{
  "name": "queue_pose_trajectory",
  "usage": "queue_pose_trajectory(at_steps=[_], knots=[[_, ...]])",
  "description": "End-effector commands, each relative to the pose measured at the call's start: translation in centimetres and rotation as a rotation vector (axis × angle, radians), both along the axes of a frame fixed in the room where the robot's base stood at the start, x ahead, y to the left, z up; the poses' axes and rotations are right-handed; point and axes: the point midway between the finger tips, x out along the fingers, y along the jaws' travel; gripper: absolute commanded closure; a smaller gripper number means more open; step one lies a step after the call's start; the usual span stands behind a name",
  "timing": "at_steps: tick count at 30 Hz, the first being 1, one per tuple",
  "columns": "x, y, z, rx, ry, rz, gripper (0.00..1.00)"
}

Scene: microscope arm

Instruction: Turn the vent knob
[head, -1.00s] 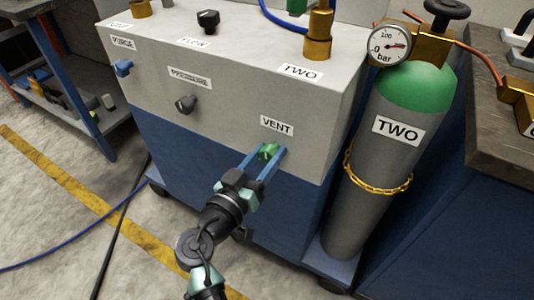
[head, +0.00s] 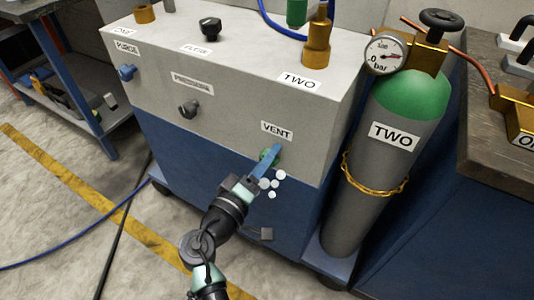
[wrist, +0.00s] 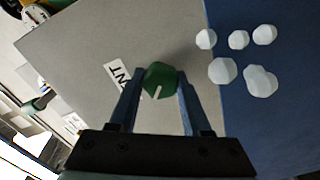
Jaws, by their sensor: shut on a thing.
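The green vent knob (head: 268,156) is on the grey front panel of the cabinet, just below the VENT label (head: 277,131). My gripper (head: 273,155) reaches up to it from below, its blue fingers closed on the knob and partly hiding it. In the wrist view the knob (wrist: 159,79) sits between both fingertips, and its pale pointer line runs down toward my gripper. Several white puffs (head: 272,183) hang just below the knob, in front of the blue lower panel. They also show in the wrist view (wrist: 222,70).
The purge knob (head: 126,72) and pressure knob (head: 189,109) are to the left on the same panel. A gas cylinder marked TWO (head: 352,200) with a gauge (head: 385,53) stands close on the right. Hoses cross the floor at left.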

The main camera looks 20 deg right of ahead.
Motion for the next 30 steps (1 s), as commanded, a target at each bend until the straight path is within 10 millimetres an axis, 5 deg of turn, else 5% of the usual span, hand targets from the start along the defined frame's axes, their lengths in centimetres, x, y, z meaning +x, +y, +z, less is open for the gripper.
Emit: queue_pose_trajectory(at_steps=[18,30], knots=[[0.01,0.13,0.0,-0.335,0.433,0.002,1.0],[-0.01,0.09,-0.2,-0.442,0.569,0.002,1.0]])
